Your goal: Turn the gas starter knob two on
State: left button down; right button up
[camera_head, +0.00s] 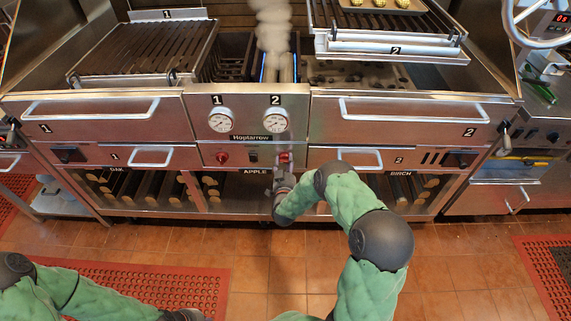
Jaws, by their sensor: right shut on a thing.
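The gas starter panel sits low in the middle of the grill, under the two gauges. The red gas starter knob two (285,157) is on its right side, below gauge 2 (275,121). My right gripper (284,170) is at this knob and shut on it; the fingers partly hide it, so its turned angle cannot be read. The matching red knob one (222,158) is free on the left. My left gripper (188,315) is at the bottom edge, far from the grill, and its fingers are too cut off to judge.
Grill drawers with bar handles lie on both sides, such as the right drawer handle (415,111). A lower right handle (360,158) is close to my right arm. Pale smoke (273,25) rises from the centre, with blue glow below. Wood logs fill the bottom shelf.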

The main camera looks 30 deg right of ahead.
jog(key=shift+w+d+r+n, duration=0.15)
jog(key=shift+w+r+n, duration=0.15)
jog(key=shift+r+n, duration=0.4)
jog(key=shift+f+n, duration=0.1)
jog(key=shift+n, duration=0.2)
jog(key=o, duration=1.1)
jog(key=shift+f, duration=0.2)
jog(key=shift+s+a+f, duration=0.1)
jog(key=shift+a+f, duration=0.05)
jog(key=shift+a, duration=0.05)
jog(key=shift+s, duration=0.1)
jog(key=shift+s+a+f, duration=0.1)
jog(key=shift+s+a, duration=0.1)
jog(key=shift+s, duration=0.05)
jog(key=v, duration=1.1)
